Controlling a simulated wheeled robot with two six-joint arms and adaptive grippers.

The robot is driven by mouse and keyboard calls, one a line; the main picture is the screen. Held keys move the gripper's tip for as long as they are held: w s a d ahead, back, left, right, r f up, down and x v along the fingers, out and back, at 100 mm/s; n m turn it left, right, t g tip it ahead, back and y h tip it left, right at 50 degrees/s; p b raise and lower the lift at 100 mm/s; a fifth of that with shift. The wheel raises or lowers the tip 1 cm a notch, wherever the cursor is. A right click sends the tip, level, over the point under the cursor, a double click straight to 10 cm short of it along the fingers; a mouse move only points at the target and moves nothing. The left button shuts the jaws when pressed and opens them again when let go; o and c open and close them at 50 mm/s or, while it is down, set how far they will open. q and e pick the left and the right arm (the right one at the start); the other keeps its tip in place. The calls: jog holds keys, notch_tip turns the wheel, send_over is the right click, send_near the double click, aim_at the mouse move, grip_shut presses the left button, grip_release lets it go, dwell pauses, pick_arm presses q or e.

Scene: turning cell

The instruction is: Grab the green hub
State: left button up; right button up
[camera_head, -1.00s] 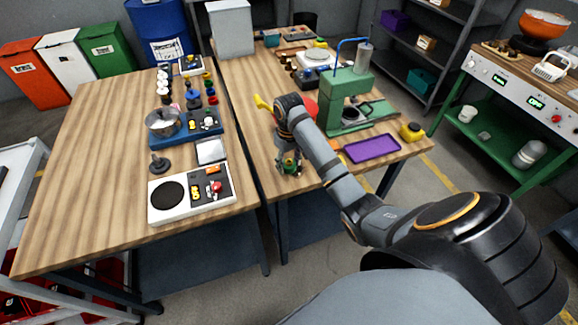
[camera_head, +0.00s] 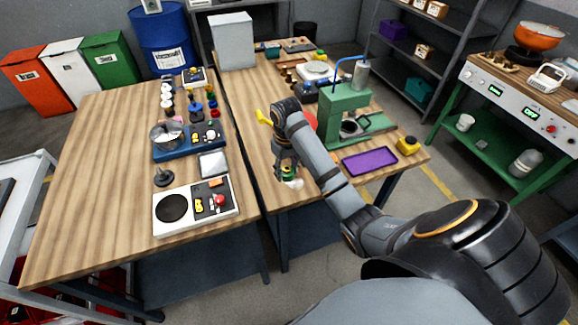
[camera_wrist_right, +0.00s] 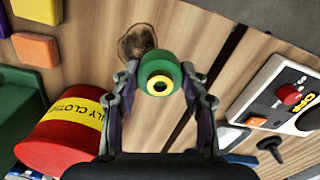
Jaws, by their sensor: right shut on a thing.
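The green hub (camera_wrist_right: 158,84), a short round piece with a yellow ring and dark centre hole, sits between the fingers of my right gripper (camera_wrist_right: 158,92) in the right wrist view. The fingers are shut on its sides. In the head view the right gripper (camera_head: 287,170) points down over the near left part of the right-hand table, with the green hub (camera_head: 288,174) small between its fingertips. Whether the hub touches the tabletop is hard to tell. My left gripper is in neither view.
A red can (camera_wrist_right: 62,138) with a yellow label stands near the gripper in the wrist view. The green press (camera_head: 345,112), purple tray (camera_head: 370,161) and yellow item (camera_head: 408,146) are to the right. A gap separates the left table (camera_head: 85,170), which holds a white panel (camera_head: 172,222).

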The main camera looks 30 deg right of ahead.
pick_arm(q)
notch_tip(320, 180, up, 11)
jog(key=p, duration=0.9)
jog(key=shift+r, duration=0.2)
pick_arm(e)
jog(key=s+a+r, duration=0.7)
jog(key=a, duration=0.2)
jog(key=shift+s+a+r, duration=0.15)
jog(key=shift+a+r, duration=0.15)
jog(key=shift+r, duration=0.05)
